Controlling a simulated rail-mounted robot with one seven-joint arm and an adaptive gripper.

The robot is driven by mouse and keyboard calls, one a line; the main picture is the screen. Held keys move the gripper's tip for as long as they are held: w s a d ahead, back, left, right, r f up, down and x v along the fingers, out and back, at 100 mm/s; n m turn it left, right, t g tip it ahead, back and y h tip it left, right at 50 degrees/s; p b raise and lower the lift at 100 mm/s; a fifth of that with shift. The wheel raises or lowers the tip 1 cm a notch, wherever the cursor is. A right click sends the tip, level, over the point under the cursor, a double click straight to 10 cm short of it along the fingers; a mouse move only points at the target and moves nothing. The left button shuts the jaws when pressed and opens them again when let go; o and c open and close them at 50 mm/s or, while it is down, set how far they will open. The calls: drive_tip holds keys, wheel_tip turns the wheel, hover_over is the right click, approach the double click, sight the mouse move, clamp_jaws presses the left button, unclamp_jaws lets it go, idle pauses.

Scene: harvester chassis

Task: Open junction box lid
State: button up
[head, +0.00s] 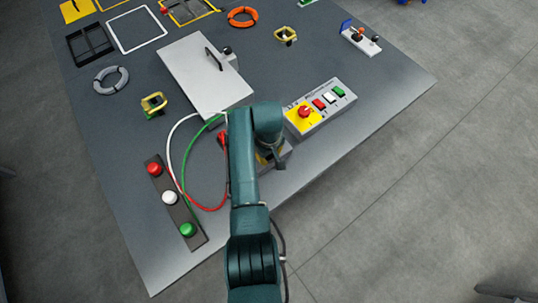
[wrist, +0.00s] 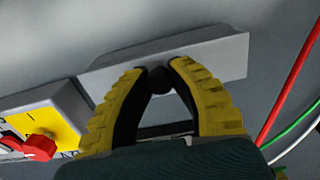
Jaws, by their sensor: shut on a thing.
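The junction box (head: 283,153) is a small grey box, mostly hidden under my arm in the head view. Its grey lid (wrist: 215,57) spans the middle of the wrist view and has a small dark knob (wrist: 159,79). My gripper (wrist: 160,70) has yellow ribbed fingers with dark inner pads, and its tips are closed on the knob. In the head view my gripper (head: 264,158) is largely covered by my arm. I cannot tell from these views whether the lid is raised off the box.
A control box (head: 320,106) with a red knob on yellow stands close by at the right. Red, green and white cables (head: 183,190) curve at the left, near a strip (head: 195,216) of coloured buttons. A grey panel (head: 190,72) with a handle lies behind.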

drive_tip(key=shift+o, duration=0.2)
drive_tip(key=shift+w+a+r, duration=0.45)
drive_tip(key=shift+w+r, duration=0.1)
drive_tip(key=shift+r, duration=0.05)
drive_tip(key=shift+w+b, duration=0.1)
drive_tip(key=shift+b, duration=0.35)
drive_tip(key=shift+o, duration=0.2)
drive_tip(key=shift+w+a+r+b, duration=0.1)
drive_tip(key=shift+w+a+b, duration=0.3)
drive_tip(key=shift+b, duration=0.2)
drive_tip(key=shift+w+a+r, duration=0.15)
drive_tip(key=shift+w+r, duration=0.05)
drive_tip(key=shift+r, duration=0.05)
